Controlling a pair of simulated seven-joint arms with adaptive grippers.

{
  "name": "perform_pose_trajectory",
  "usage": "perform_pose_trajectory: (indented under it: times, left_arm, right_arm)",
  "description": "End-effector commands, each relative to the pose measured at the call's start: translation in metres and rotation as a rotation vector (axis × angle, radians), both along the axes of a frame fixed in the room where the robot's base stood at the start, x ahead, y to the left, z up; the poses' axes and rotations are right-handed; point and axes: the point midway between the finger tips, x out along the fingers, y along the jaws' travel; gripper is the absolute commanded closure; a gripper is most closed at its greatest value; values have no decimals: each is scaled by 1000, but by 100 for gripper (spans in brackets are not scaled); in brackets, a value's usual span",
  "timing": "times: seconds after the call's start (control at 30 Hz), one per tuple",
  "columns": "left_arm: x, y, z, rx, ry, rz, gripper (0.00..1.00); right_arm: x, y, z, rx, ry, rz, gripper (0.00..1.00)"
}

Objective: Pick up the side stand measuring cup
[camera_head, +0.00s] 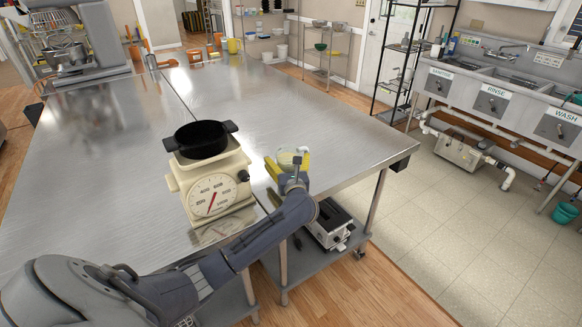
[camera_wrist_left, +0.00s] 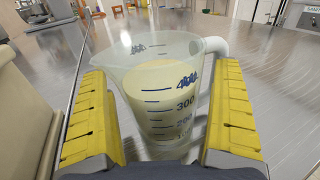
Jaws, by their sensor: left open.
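The measuring cup (camera_wrist_left: 160,95) is clear with blue markings, a white handle on its right and pale contents. In the left wrist view it stands upright between the yellow fingers of my left gripper (camera_wrist_left: 160,125). The fingers are open on both sides of it, with a narrow gap showing at the right; contact at the left is hard to tell. In the head view the cup (camera_head: 289,158) is small and partly hidden by my left gripper (camera_head: 288,168), near the table's front edge. My right gripper is not in view.
A cream scale (camera_head: 212,190) with a black pot (camera_head: 201,139) on top stands just left of my left gripper. The steel table (camera_head: 270,100) is broad and mostly clear behind the cup. A mixer (camera_head: 75,40) stands at the far left; sinks (camera_head: 500,95) line the right.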

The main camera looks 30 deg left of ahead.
Motion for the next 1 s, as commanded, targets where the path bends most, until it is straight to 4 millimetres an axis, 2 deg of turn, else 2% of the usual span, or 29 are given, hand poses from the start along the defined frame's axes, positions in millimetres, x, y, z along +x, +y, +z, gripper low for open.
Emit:
perform_pose_trajectory:
  times: [0.2, 0.77, 1.0]
  left_arm:
    - [0, 0, 0, 0, 0, -1, 2]
    - [0, 0, 0, -1, 1, -1, 66]
    - [0, 0, 0, 0, 0, -1, 67]
  right_arm:
    - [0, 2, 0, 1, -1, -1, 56]
    - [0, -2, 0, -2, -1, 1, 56]
    - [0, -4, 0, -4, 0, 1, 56]
